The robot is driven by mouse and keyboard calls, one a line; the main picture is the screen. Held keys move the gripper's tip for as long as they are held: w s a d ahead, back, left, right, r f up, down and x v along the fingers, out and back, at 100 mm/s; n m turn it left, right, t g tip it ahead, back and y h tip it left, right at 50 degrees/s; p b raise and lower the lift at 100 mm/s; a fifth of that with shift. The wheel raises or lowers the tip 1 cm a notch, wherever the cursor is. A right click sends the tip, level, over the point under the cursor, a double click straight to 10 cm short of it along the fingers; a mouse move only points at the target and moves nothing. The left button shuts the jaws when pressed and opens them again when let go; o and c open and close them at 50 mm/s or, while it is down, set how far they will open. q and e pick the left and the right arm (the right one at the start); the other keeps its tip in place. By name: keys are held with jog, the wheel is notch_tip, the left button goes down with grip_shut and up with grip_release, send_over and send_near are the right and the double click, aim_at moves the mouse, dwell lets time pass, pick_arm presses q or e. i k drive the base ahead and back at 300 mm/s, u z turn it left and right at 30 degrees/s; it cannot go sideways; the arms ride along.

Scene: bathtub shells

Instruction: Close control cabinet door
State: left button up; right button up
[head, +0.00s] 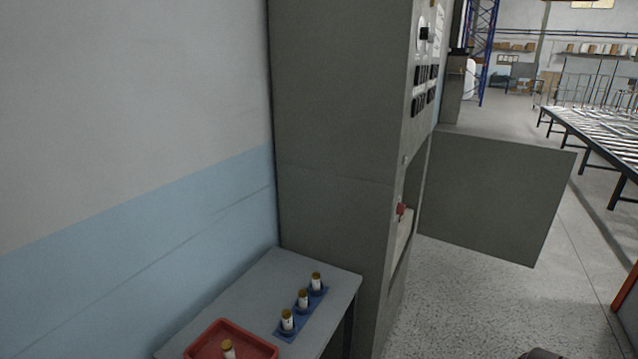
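The grey control cabinet (335,120) stands against the wall in the middle of the head view, its front turned to the right. Its grey door (495,195) is wide open. The door stands out to the right from the far side of the lower opening, with its flat face towards me. A red part (401,208) shows at the opening; most of the inside is hidden by the cabinet's side. Neither of my grippers can be made out. A small dark shape at the bottom edge, right of centre, is too cut off to identify.
A grey table (225,299) at the cabinet's near side holds a blue holder (300,312) with bottles and a red tray (204,341). A roller conveyor (595,130) stands at the far right. The speckled floor before the door is clear.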

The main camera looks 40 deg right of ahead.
aim_at(500, 198)
jog(key=z, duration=1.95)
jog(key=k, duration=0.55)
jog(key=z, duration=0.65)
jog(key=i, duration=2.75)
jog(key=u, duration=0.15)
jog(key=i, duration=1.9)
jog(key=u, duration=0.1)
